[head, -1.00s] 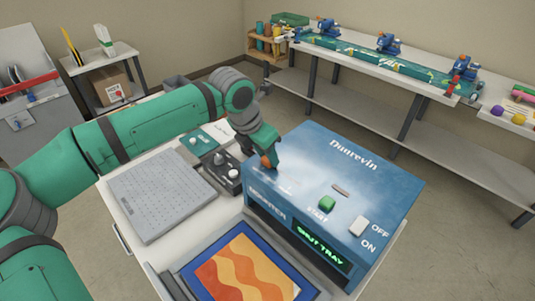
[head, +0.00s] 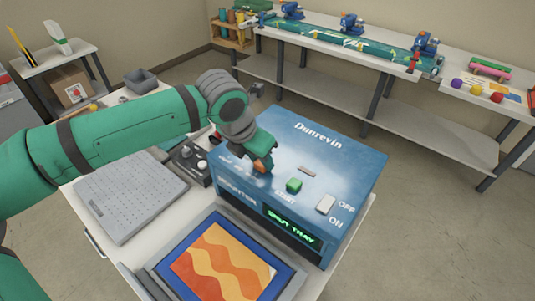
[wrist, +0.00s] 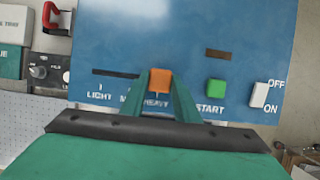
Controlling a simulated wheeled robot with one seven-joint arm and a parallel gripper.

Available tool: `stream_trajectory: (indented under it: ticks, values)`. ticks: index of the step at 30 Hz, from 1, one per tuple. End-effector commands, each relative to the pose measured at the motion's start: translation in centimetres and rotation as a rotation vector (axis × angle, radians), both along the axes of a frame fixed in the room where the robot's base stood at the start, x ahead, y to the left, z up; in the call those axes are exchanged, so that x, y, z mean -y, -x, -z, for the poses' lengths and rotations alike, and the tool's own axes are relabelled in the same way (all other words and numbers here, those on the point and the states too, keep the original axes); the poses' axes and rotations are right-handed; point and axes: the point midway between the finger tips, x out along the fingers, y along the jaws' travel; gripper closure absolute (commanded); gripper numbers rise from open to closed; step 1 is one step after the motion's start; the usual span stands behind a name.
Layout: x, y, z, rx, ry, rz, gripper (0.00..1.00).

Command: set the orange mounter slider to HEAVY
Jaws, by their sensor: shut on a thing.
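The blue mounter (head: 335,155) stands on a white cart, with a slider slot in its top face. In the wrist view the orange slider (wrist: 160,80) sits directly above the HEAVY label (wrist: 157,104), at the right end of the visible slot (wrist: 115,73). The LIGHT label (wrist: 98,95) is at the slot's left. My gripper (head: 262,165) is shut on the orange slider, one finger on each side. In the head view the slider (head: 260,167) is partly hidden by the fingers.
A green START button (head: 294,186) and white OFF/ON switch (head: 326,204) lie right of the slider. The display (head: 290,228) appears to read SHUT TRAY. A tray with an orange wavy print (head: 222,262) extends in front. A grey perforated plate (head: 130,195) lies left.

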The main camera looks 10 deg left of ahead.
Motion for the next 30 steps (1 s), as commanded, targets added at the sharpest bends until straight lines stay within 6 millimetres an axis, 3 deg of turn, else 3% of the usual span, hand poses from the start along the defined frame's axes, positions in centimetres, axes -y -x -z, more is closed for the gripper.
stream_trajectory:
  ticks: [10, 11, 13, 23, 30]
  values:
    - [0.3, 0.2, -0.2, 0.004, 0.007, 0.000, 1.00]
    - [0.3, 0.2, -0.2, 0.003, 0.008, 0.000, 0.70]
    - [0.3, 0.2, -0.2, 0.002, 0.008, 0.000, 0.53]
    - [-0.1, 0.3, -0.2, 0.001, 0.003, -0.005, 0.53]
    - [-0.7, 1.2, -2.8, 0.002, 0.001, -0.005, 0.53]
